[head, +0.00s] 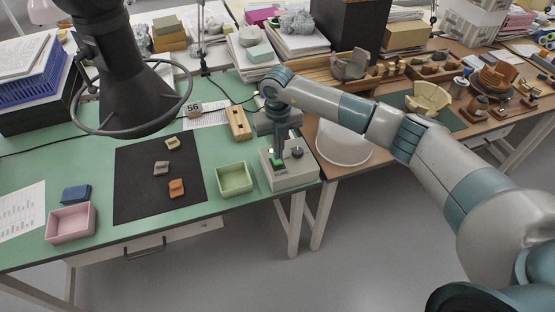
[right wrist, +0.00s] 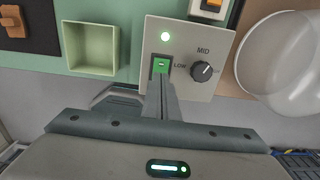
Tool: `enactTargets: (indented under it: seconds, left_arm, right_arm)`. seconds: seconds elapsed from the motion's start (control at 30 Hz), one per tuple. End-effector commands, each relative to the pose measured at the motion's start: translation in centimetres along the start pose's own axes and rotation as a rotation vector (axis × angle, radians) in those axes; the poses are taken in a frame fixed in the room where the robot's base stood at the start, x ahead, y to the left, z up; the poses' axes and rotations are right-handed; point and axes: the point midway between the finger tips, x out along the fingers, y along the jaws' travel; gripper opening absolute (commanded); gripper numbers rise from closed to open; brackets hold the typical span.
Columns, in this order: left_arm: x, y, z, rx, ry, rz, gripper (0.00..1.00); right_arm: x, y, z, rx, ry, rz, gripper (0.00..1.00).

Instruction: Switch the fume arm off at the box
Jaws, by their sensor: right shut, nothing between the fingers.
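The fume arm's black hood (head: 125,90), with a wire ring round it, hangs over the left of the green table. The pale control box (head: 297,172) stands at the table's right front corner. My right gripper (head: 279,148) is shut and points down at the switch. Its closed fingertips (right wrist: 160,84) cover the switch's near part; I cannot tell whether they touch it. My left gripper is not in view.
A pale green tray (head: 235,179) stands just left of the box. A white round tub (head: 343,146) is close on its right. A dark mat (head: 140,190) with several sherds and a pink tray (head: 71,223) lie further left.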

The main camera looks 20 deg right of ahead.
Motion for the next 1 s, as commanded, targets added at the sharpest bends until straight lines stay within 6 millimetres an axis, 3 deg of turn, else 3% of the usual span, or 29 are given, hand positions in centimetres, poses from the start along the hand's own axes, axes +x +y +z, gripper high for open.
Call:
enactTargets:
  seconds: [1.0]
  left_arm:
    - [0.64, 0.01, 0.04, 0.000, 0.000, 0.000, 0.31]
  right_arm:
    - [0.86, 0.00, -0.01, 0.000, 0.000, 0.000, 0.00]
